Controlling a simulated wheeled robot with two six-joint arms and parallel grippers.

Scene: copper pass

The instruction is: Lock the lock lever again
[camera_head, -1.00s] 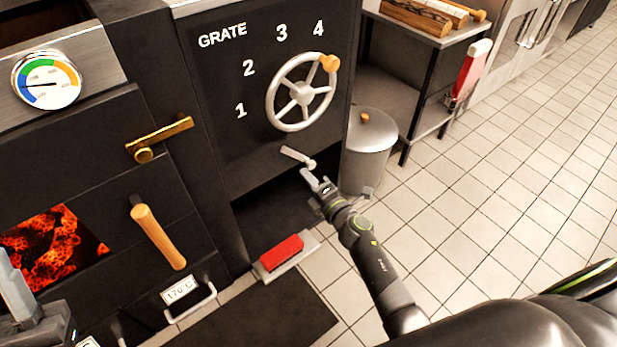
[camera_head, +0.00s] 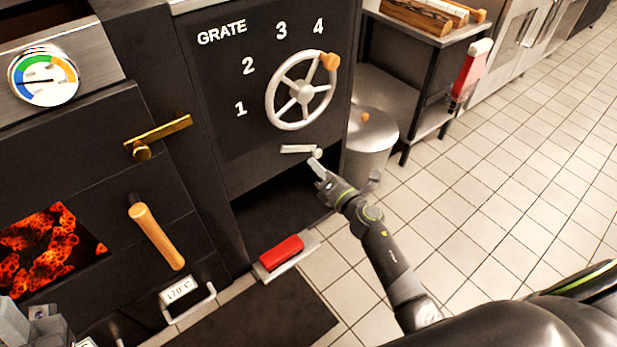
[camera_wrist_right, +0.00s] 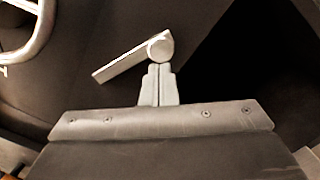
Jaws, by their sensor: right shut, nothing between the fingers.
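The lock lever (camera_head: 297,149) is a small pale metal bar below the grate wheel, on the dark grate panel. In the head view it lies nearly level, its round pivot at the right end. In the right wrist view the lever (camera_wrist_right: 125,62) slants down to the left from its pivot. My right gripper (camera_head: 317,166) is shut and empty, with its fingertips just below the pivot; in the wrist view the closed fingers (camera_wrist_right: 157,84) reach up to the pivot, and I cannot tell whether they touch it. My left gripper (camera_head: 20,325) shows only partly at the lower left edge.
The grate wheel (camera_head: 303,92) with an orange knob sits above the lever, its knob near 4. A metal bin (camera_head: 370,142) stands right of the panel. A red block (camera_head: 281,252) lies on the floor plate below. Tiled floor is clear at the right.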

